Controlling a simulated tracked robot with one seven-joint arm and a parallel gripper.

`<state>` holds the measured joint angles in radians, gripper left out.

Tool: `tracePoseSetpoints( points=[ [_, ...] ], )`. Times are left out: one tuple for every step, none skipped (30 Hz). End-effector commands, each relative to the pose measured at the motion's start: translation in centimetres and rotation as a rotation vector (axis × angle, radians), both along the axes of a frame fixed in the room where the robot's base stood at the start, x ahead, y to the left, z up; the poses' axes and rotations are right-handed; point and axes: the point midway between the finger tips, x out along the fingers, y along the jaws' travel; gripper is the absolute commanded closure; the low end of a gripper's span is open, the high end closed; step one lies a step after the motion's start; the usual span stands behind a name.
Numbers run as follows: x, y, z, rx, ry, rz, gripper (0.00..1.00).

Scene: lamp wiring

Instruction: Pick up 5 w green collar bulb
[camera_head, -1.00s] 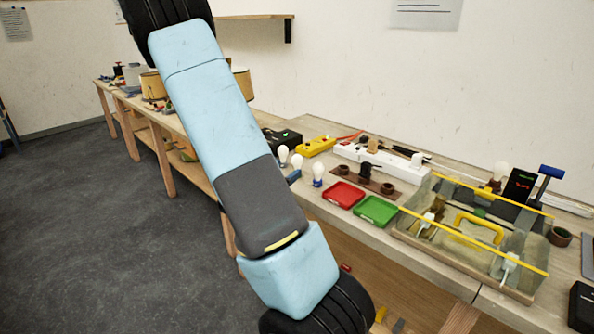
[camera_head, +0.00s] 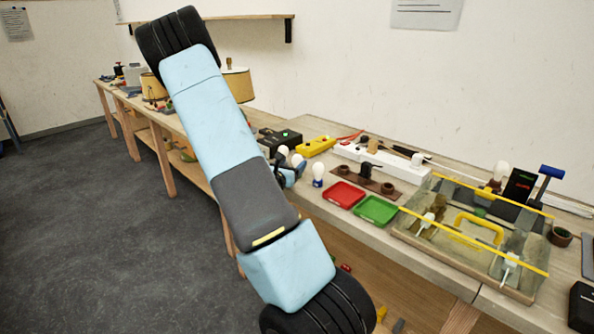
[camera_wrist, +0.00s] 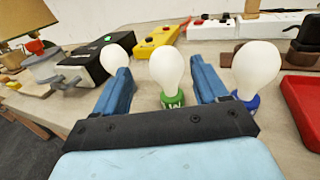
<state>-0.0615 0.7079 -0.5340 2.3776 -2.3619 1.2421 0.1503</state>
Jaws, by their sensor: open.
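The green collar bulb (camera_wrist: 166,72) stands upright on the bench in the wrist view, white glass above a green collar. My gripper (camera_wrist: 160,70) is open, with one blue finger on each side of this bulb. The bulb appears between the fingers; I cannot tell whether either touches it. The lower part of its base is hidden by my gripper's dark bar. In the head view, my gripper (camera_head: 290,171) is at the bulbs, partly hidden behind my arm. Any wattage marking is too small to read.
A blue-collar bulb (camera_wrist: 256,70) stands close outside the right finger. Another bulb (camera_wrist: 114,60) is behind the left finger, its collar hidden. A black box (camera_wrist: 100,57), a yellow box (camera_wrist: 156,41) and a red tray (camera_head: 343,195) are nearby.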

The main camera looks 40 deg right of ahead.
Motion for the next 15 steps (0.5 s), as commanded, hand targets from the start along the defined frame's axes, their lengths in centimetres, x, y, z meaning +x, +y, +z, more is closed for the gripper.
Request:
tracePoseSetpoints(
  points=[
    [0.0, -0.2, 0.0, 0.000, 0.000, -0.001, 0.27],
    [0.0, -0.3, 0.0, 0.000, 0.000, -0.001, 0.27],
    [0.1, -0.5, 0.0, -0.001, 0.000, -0.001, 0.27],
    [0.1, -0.7, 0.0, -0.001, 0.000, -0.002, 0.27],
    [0.2, -1.0, 0.0, -0.001, 0.000, -0.002, 0.27],
    [0.3, -1.5, 0.0, -0.001, 0.000, -0.001, 0.27],
    [0.3, -1.8, -0.1, -0.001, 0.000, -0.002, 0.27],
    [0.3, -2.3, -0.1, 0.000, 0.000, -0.003, 0.27],
    [0.4, -2.9, -0.1, -0.001, 0.000, -0.004, 0.27],
    [0.5, -3.3, -0.1, -0.001, 0.000, -0.003, 0.27],
    [0.8, -3.7, -0.1, -0.002, -0.001, -0.002, 0.27],
    [1.0, -4.1, -0.1, -0.001, 0.000, -0.001, 0.27],
    [1.1, -4.4, -0.1, -0.001, 0.000, -0.002, 0.27],
    [1.3, -4.7, -0.1, 0.000, -0.001, -0.002, 0.27],
    [1.4, -5.0, -0.1, 0.000, 0.000, -0.002, 0.27]
  ],
)
